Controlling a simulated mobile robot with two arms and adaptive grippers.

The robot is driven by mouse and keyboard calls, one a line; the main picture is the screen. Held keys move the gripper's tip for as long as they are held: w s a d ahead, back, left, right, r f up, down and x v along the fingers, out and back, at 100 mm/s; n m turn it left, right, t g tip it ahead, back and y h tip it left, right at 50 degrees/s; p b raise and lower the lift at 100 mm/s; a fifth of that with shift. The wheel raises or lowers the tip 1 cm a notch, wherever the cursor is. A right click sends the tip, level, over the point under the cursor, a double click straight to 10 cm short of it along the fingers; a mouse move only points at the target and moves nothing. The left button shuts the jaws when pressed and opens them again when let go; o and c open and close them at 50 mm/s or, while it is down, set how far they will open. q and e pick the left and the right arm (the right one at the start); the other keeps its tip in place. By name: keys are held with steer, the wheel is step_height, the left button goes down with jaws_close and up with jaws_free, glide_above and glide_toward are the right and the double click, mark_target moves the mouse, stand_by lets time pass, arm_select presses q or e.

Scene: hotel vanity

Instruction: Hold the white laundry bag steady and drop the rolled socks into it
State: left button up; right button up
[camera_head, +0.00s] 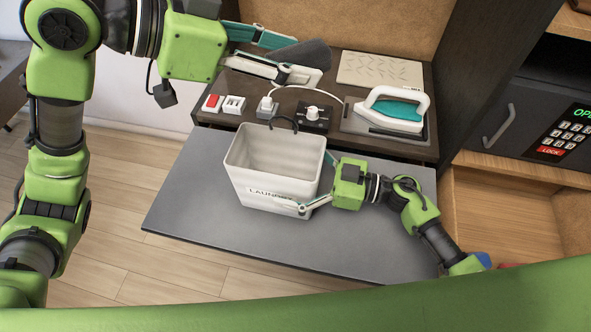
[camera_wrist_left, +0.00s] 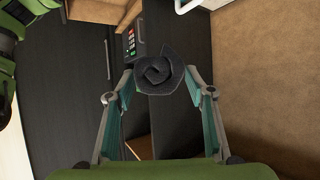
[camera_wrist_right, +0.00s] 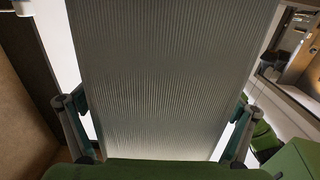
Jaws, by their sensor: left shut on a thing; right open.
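The dark grey rolled socks (camera_head: 310,52) are held between the fingers of my left gripper (camera_head: 303,63), high above the back counter. In the left wrist view the spiral end of the socks (camera_wrist_left: 160,74) shows between both fingertips. The white laundry bag (camera_head: 262,181) stands upright and open on the grey surface, with lettering on its front, partly covered by a finger. My right gripper (camera_head: 318,184) is open at the bag's right side, one finger in front and one behind. In the right wrist view a ribbed surface (camera_wrist_right: 170,75), apparently the bag's side, fills the space between the fingers.
The grey surface (camera_head: 190,205) is clear left of the bag. Behind it, the counter holds a teal-and-white iron (camera_head: 393,108), a black block with a white knob (camera_head: 312,115) and small switch boxes (camera_head: 233,104). A safe with a keypad (camera_head: 566,131) is at right.

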steer(key=c, duration=1.2)
arm_select(q)
steer(key=a+f, duration=0.1)
steer(key=a, duration=0.1)
steer(key=w+a+f, duration=0.1)
steer(key=a+f, duration=0.1)
steer(key=a, duration=0.1)
steer(key=w+a+f, duration=0.1)
steer(key=a+f, duration=0.1)
steer(key=shift+a, duration=0.15)
arm_select(e)
steer(key=shift+c, duration=0.2)
arm_select(q)
step_height(320, 180, down, 6)
steer(key=shift+r, duration=0.1)
steer(key=o, duration=1.1)
